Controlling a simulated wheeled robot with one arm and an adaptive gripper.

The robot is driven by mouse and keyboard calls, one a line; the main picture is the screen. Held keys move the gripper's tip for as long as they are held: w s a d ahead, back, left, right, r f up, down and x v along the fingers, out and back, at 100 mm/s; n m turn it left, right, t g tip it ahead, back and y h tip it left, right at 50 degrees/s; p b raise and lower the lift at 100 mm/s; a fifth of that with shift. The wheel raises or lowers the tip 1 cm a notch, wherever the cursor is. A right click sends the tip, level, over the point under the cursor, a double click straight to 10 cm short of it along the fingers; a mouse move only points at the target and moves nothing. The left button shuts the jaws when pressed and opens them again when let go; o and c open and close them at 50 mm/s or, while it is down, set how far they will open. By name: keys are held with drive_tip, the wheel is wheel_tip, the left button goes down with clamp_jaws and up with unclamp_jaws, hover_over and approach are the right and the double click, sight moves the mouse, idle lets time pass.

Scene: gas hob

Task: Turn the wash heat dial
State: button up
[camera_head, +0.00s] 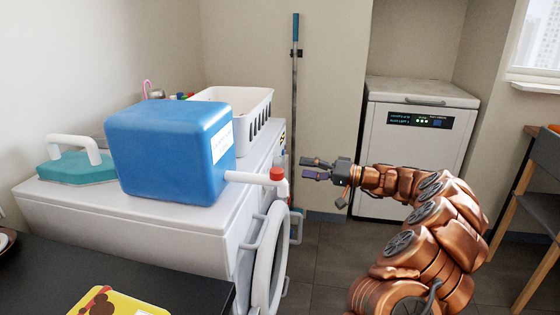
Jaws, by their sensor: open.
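The white washing machine (110,232) stands at the left, its front turned to the right. Its control panel (281,158) shows only as a narrow, steeply angled strip near the far end. I cannot make out the wash heat dial on it. My gripper (304,168) is open and empty, fingers pointing left toward the panel. It looks a little to the right of the panel; the exact gap cannot be told. My copper arm comes in from the lower right.
A blue container (165,150) on the machine has a white spout with a red cap (277,174) jutting past the front edge. The round washer door (270,262) is swung open below. A white basket (240,105) stands behind. A white appliance (418,145) stands at the back.

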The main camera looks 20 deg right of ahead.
sight(281, 164)
drive_tip(key=b+x, duration=0.1)
drive_tip(key=x, duration=0.6)
drive_tip(key=shift+c, duration=0.2)
drive_tip(key=c, duration=1.1)
